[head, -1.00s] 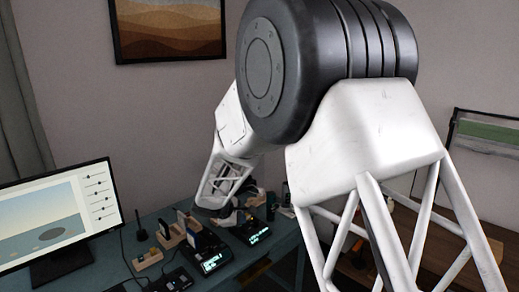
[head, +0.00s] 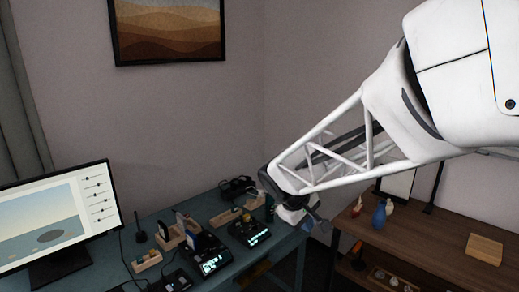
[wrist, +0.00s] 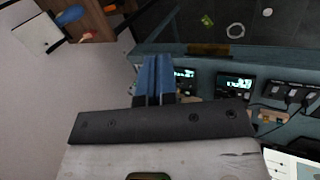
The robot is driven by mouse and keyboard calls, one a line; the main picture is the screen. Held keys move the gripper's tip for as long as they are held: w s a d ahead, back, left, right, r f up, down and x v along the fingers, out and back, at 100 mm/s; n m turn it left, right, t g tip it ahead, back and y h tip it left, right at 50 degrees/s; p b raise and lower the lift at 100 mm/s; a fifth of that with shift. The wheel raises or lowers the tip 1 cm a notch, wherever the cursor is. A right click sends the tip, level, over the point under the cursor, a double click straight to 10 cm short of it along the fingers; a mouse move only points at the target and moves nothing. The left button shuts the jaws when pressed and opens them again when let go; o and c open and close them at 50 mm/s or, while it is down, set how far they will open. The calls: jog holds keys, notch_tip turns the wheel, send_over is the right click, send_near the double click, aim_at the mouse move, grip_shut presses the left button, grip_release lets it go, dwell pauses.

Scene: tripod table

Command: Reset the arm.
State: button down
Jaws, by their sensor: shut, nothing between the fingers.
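My gripper (head: 314,224) is at the lower end of my white lattice arm, in the air by the right end of the teal table (head: 290,243) in the head view. In the wrist view its two blue fingers (wrist: 155,72) are together with nothing between them. Below the fingers in that view, the dark gripper body hides part of the scene.
On the teal table stand a monitor (head: 62,225), black devices with lit displays (head: 250,231) and wooden holders (head: 147,261). To the right, a brown table (head: 425,237) bears a blue vase (head: 380,214) and a wooden block (head: 484,249). A picture (head: 168,30) hangs behind.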

jog(key=s+d+r+m+y, duration=0.1)
jog(key=s+d+m+y, duration=0.1)
jog(key=s, duration=1.1)
jog(key=s+d+r+m+y, duration=0.1)
jog(key=s+d+m, duration=0.3)
jog(key=s, duration=0.9)
jog(key=shift+s+d+m+y, duration=0.3)
jog(key=shift+m+y, duration=0.4)
jog(key=shift+m, duration=0.3)
